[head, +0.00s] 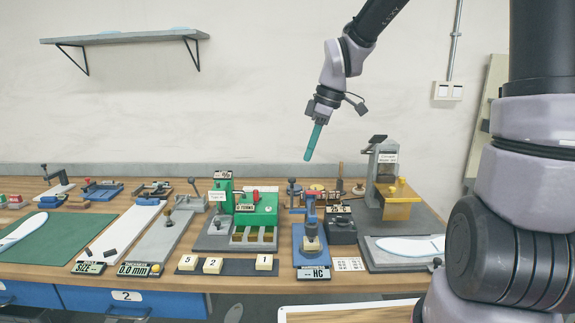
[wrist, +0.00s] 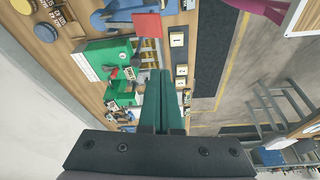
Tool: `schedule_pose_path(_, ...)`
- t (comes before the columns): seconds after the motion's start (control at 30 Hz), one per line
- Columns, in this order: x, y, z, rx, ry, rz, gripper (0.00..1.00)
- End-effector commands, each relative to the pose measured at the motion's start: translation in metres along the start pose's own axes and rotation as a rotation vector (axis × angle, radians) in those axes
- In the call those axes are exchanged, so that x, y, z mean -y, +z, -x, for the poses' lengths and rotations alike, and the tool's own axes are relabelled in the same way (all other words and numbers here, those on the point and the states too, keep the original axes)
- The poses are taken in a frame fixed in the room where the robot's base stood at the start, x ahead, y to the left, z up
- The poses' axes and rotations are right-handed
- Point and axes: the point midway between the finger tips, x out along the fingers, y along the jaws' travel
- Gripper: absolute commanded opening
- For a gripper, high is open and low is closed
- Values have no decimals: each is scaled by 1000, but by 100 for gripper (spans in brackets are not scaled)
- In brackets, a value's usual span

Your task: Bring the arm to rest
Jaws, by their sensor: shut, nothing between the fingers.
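My arm reaches in from the upper right of the head view. My gripper (head: 310,153) hangs in the air above the workbench, in front of the bare wall, with its teal fingers pointing down and slightly left. In the wrist view my gripper (wrist: 161,75) shows its two green fingers side by side, pressed together with nothing between them. It touches nothing on the bench.
The wooden workbench (head: 200,277) holds a green station (head: 262,212), a blue press (head: 311,250), a grey machine with a yellow part (head: 398,201), numbered blocks (head: 213,265) and white insoles (head: 410,247). A shelf (head: 125,37) hangs at upper left. Air around the gripper is clear.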

Motion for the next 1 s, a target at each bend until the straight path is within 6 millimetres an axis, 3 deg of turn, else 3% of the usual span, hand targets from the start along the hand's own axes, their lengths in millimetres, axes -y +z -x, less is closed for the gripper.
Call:
schedule_pose_path(0.27, 21, 60, 80, 4, 257, -581, 0)
schedule_pose_path(0.5, 60, 110, 148, -210, 393, -1123, 0)
schedule_pose_path(0.73, 91, 142, 177, -418, 377, -1462, 0)
schedule_pose_path(1.0, 98, 149, 182, -468, 358, -1544, 0)
